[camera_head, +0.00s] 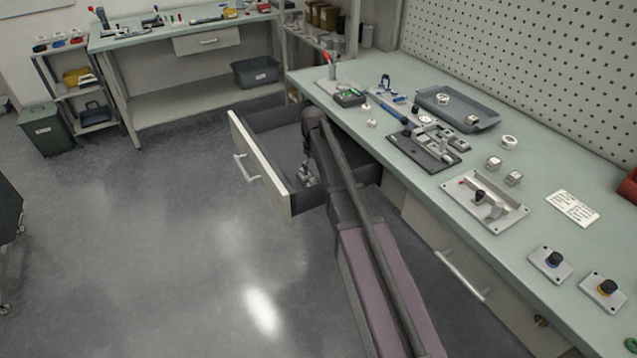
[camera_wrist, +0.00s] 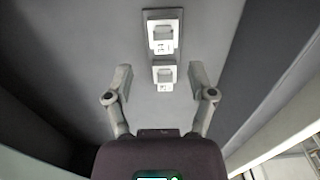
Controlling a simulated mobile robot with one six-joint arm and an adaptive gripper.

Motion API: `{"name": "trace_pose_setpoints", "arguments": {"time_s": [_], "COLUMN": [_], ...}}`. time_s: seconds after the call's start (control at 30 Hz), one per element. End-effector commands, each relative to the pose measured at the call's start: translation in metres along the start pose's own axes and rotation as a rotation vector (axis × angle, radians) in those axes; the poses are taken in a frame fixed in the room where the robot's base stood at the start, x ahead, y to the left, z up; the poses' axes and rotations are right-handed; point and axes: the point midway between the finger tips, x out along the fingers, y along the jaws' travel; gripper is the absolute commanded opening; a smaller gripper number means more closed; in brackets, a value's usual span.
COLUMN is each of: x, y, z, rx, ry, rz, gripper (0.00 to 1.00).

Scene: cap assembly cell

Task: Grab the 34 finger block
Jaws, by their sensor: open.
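Two pale finger blocks lie on the grey floor of the open drawer (camera_head: 265,172) in the wrist view. The far block (camera_wrist: 163,32) is larger and seems to sit on a darker grey base. The near block (camera_wrist: 164,74) is smaller. Each carries a white label with dark marks too small to read for certain, so I cannot tell which is 34. My gripper (camera_wrist: 160,76) is open and empty, its fingertips on either side of the near block in the picture, with clear gaps. Whether they are at its height is unclear. In the head view my arm hides much of the drawer inside.
The drawer walls rise on both sides of my gripper. The workbench (camera_head: 540,190) beside it bears a grey tray (camera_head: 483,120), a dark fixture plate (camera_head: 420,150), a metal fixture (camera_head: 510,212) and two button boxes. The floor left of the drawer is clear.

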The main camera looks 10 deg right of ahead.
Motion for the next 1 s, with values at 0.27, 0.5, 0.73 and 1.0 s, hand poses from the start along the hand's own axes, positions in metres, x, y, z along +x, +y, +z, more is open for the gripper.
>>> {"name": "trace_pose_setpoints", "arguments": {"time_s": [0.27,0.5,0.73,1.0], "x": [0.009,0.027,0.043,0.052], "y": [0.0,-0.002,-0.002,-0.002], "z": [-0.001,-0.005,-0.006,-0.006], "rx": [0.0,0.001,0.002,0.002], "ry": [0.0,0.0,0.0,0.0], "rz": [0.0,0.0,0.0,0.0], "gripper": [0.71,0.71,0.71,0.71]}}
